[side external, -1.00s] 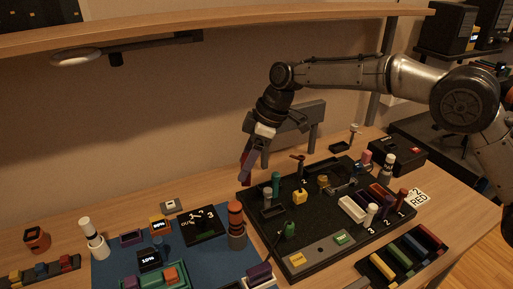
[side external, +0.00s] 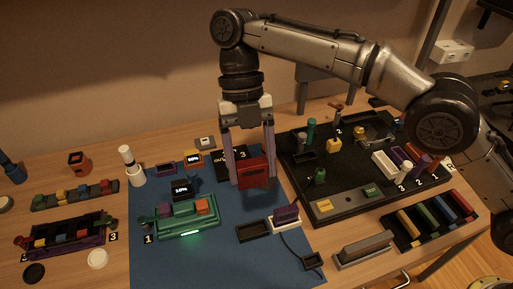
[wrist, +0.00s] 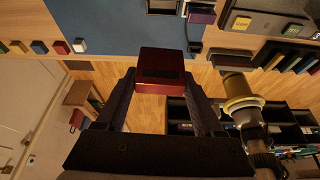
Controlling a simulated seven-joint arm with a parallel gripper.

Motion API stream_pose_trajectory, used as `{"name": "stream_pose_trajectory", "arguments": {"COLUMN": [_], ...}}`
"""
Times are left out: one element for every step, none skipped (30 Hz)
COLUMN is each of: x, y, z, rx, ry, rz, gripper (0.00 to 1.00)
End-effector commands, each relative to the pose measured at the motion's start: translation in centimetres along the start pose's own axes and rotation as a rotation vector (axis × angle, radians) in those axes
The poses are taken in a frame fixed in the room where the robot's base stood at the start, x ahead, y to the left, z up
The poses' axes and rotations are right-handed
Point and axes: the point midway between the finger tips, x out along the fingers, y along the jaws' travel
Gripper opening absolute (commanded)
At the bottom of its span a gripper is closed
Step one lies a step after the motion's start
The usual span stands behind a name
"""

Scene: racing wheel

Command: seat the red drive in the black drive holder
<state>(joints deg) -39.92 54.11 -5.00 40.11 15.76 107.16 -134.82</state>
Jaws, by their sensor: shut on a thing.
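My gripper (side external: 251,168) is shut on the red drive (side external: 254,175), a boxy block between its two long fingers. It points down, with the drive hanging above the blue mat. In the wrist view the red drive (wrist: 160,65) sits between the fingertips. The likely black drive holder (side external: 253,231) is an empty-looking rectangular tray on the mat, in front of the drive in the side view. It stands just left of a white holder (side external: 284,225) with a purple drive (side external: 286,213) in it. The red drive is apart from the holder.
A green lit unit (side external: 185,222) stands on the blue mat (side external: 205,262) left of the holder. A small black dock (side external: 313,261) with a cable lies to the right. A black board (side external: 330,190) with pegs and blocks is behind right. The mat's front area is mostly clear.

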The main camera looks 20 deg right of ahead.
Motion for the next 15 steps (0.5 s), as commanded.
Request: {"name": "stream_pose_trajectory", "arguments": {"x": [0.1, 0.5, 1.2, 1.6, 2.0, 2.6, 3.2, 3.8, 4.5, 5.1, 5.7, 6.3, 6.7, 7.2, 7.7], "y": [0.4, 0.2, 0.1, 0.1, 0.1, 0.1, 0.1, 0.1, 0.1, 0.1, 0.1, 0.1, 0.1, 0.1, 0.2], "z": [-0.6, -0.4, -0.1, 0.1, 0.3, 0.5, 0.8, 1.0, 1.3, 1.6, 1.8, 2.1, 2.3, 2.5, 2.7], "rx": [-0.052, -0.056, -0.049, -0.048, -0.047, -0.047, -0.046, -0.047, -0.046, -0.046, -0.045, -0.045, -0.045, -0.045, -0.046], "ry": [-0.001, 0.002, 0.004, 0.003, 0.003, 0.003, 0.003, 0.003, 0.003, 0.003, 0.003, 0.002, 0.001, 0.002, 0.001], "rz": [-0.020, -0.025, -0.023, -0.022, -0.023, -0.023, -0.022, -0.022, -0.022, -0.022, -0.022, -0.021, -0.020, -0.021, -0.019], "gripper": [0.09, 0.09, 0.09, 0.09, 0.09, 0.09, 0.09, 0.09, 0.09, 0.09, 0.09, 0.09, 0.09, 0.09, 0.09]}}
